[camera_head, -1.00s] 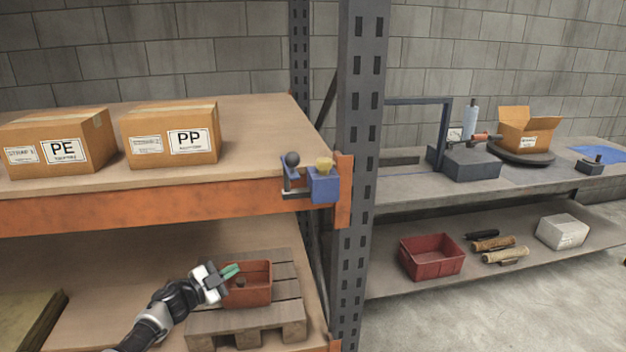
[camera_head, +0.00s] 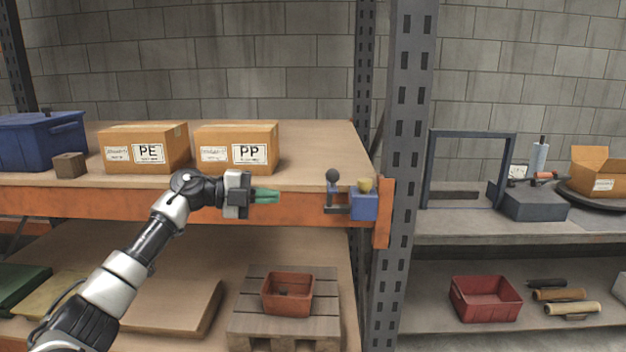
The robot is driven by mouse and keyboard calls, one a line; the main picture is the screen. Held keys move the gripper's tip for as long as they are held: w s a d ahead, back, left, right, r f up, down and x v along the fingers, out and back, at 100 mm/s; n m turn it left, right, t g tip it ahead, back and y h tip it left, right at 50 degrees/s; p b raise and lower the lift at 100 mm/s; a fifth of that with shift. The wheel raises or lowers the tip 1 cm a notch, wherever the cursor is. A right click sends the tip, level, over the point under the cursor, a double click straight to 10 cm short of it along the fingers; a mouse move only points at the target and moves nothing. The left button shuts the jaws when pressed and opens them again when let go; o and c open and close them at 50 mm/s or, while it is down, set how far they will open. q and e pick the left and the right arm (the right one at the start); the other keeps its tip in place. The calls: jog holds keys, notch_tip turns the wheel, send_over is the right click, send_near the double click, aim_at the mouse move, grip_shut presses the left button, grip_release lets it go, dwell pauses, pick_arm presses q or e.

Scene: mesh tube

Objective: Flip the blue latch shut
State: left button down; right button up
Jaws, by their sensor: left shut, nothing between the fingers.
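The blue latch (camera_head: 364,206) is mounted on the orange shelf beam (camera_head: 301,207) beside the grey post. A dark lever with a round black knob (camera_head: 332,176) stands upright at its left, and a yellowish piece (camera_head: 365,185) sits on top of the blue block. My left gripper (camera_head: 278,196) is in front of the beam, left of the latch and apart from it. Its green fingertips point right toward the lever and are shut with nothing between them. My right gripper is not in view.
Two cardboard boxes, PE (camera_head: 146,150) and PP (camera_head: 237,148), and a blue bin (camera_head: 42,142) stand on the upper shelf. A grey upright post (camera_head: 405,130) rises right of the latch. A small red bin (camera_head: 287,294) sits on a pallet below. Space between gripper and lever is clear.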

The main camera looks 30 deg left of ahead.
pick_arm(q)
jog(key=s+r+m+g+y, duration=0.1)
jog(key=s+r+y, duration=0.1)
jog(key=s+r, duration=0.4)
notch_tip(320, 180, up, 2)
jog(key=shift+s+a+m+y, duration=0.15)
jog(key=shift+a+m+y, duration=0.05)
jog(key=shift+m+y, duration=0.1)
jog(key=shift+d, duration=0.1)
jog(key=p, duration=0.4)
send_near(331, 174)
jog(key=w+d+f, duration=0.3)
jog(key=w+f, duration=0.1)
jog(key=w, duration=0.1)
jog(key=shift+w+f, duration=0.1)
jog(key=shift+w, duration=0.05)
